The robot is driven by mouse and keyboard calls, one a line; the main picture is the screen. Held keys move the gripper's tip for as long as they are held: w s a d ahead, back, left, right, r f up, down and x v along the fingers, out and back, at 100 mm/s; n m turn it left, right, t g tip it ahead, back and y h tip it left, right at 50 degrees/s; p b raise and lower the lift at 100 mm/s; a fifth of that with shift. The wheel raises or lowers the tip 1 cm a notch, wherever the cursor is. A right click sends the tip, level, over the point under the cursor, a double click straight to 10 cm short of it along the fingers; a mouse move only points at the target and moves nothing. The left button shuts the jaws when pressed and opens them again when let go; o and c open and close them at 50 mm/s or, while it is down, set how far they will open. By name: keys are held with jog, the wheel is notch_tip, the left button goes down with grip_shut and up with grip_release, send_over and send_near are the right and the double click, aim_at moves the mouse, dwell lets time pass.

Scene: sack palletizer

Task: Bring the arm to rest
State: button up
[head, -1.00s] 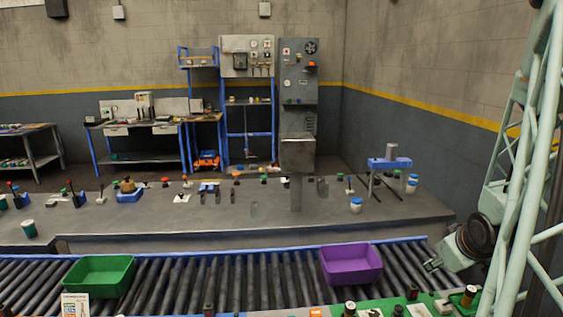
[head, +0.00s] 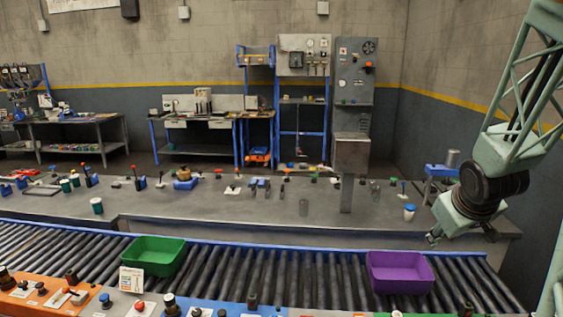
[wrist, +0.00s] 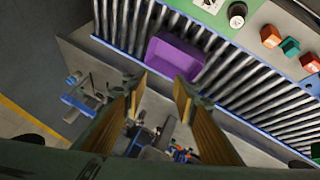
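My arm comes in from the right of the head view, with a black joint and a pale green wrist. My gripper (head: 433,238) hangs above the right part of the grey bench, up and to the right of the purple bin in the picture. In the wrist view my gripper (wrist: 160,82) shows two fingers with yellowish inner faces standing apart. Nothing is held between them. The bench and small fittings show below, and the purple bin (wrist: 174,59) lies just beyond the fingertips in the picture.
The roller conveyor (head: 215,268) carries a green bin (head: 155,255) and the purple bin (head: 401,272). The grey bench (head: 255,222) behind it holds several small levers, buttons and cups. A blue fixture (head: 440,171) stands near my wrist. Control panels line the front edge.

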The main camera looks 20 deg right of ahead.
jog(key=w+a+r+b, duration=0.15)
jog(key=a+r, duration=0.25)
jog(key=a, duration=0.4)
jog(key=w+a+r+p, duration=0.1)
jog(key=w+a+r, duration=0.2)
jog(key=a+r, duration=0.35)
jog(key=s+a+r+y+b, duration=0.1)
jog(key=s+a+r, duration=0.15)
jog(key=a, duration=0.65)
jog(key=s+a+r+y, duration=0.1)
jog(key=s+a+r, duration=0.15)
jog(key=a, duration=0.55)
jog(key=s+a+y, duration=0.1)
jog(key=s+a, duration=0.2)
jog(key=s, duration=0.4)
jog(key=s+a+f+g, duration=0.1)
jog(key=s+a, duration=0.3)
jog(key=s, duration=0.4)
jog(key=s+a+f+n+y, duration=0.1)
jog(key=s+a, duration=0.2)
jog(key=s, duration=0.4)
jog(key=shift+s+a+g+y, duration=0.3)
jog(key=shift+s+a+g, duration=0.1)
jog(key=shift+o, duration=1.4)
jog(key=shift+w+r, duration=0.1)
jog(key=shift+w, duration=0.1)
